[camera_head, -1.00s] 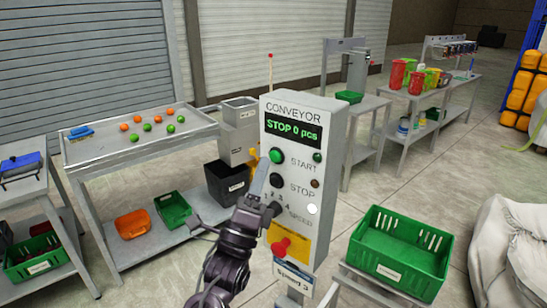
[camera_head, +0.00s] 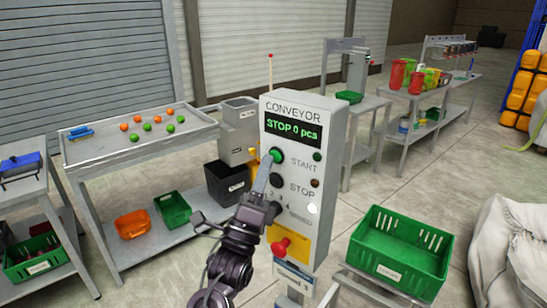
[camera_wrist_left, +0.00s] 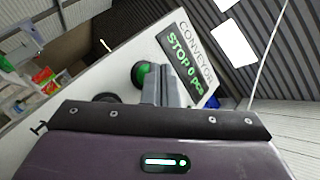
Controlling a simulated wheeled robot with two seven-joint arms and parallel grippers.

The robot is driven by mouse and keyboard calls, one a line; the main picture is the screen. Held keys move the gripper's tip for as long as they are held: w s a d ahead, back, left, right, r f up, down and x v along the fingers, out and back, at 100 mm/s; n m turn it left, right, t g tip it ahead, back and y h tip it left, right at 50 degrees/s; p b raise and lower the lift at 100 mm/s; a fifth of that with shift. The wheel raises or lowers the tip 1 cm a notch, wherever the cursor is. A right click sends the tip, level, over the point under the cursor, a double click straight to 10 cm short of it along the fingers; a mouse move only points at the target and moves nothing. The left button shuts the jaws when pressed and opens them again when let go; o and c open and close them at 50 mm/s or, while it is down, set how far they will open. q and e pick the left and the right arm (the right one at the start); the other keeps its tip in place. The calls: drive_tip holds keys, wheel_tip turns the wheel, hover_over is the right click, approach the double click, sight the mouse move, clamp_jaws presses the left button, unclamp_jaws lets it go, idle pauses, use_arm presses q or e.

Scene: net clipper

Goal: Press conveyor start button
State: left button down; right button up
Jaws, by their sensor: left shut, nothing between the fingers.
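The conveyor control box (camera_head: 312,150) stands upright in the middle of the head view. Its display (camera_head: 293,129) reads "STOP 0 pcs". The green start button (camera_head: 277,155) is on the left of its face, above the black stop button (camera_head: 277,180). My left gripper (camera_head: 267,168) is shut and empty, its tips at or just in front of the start button's lower left edge; I cannot tell if they touch. In the left wrist view the shut fingers (camera_wrist_left: 168,85) point at the panel beside the green button (camera_wrist_left: 142,75). My right gripper is not in view.
A red emergency knob (camera_head: 281,247) on a yellow plate sits low on the box. A green crate (camera_head: 400,250) is at the right. A tray table (camera_head: 140,145) with orange and green balls stands at the left. A black bin (camera_head: 227,183) stands behind my left arm.

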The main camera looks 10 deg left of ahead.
use_arm(q)
drive_tip(key=shift+w+d, duration=0.15)
drive_tip(key=shift+w, duration=0.25)
idle(0.7)
drive_tip(key=shift+s, duration=0.15)
drive_tip(key=shift+s+a, duration=0.35)
drive_tip(key=shift+s, duration=0.3)
drive_tip(key=shift+s+a, duration=0.35)
drive_tip(key=shift+s, duration=0.4)
drive_tip(key=shift+s+a, duration=0.35)
drive_tip(key=shift+s, duration=0.45)
drive_tip(key=shift+s+a, duration=0.35)
drive_tip(key=shift+s, duration=0.4)
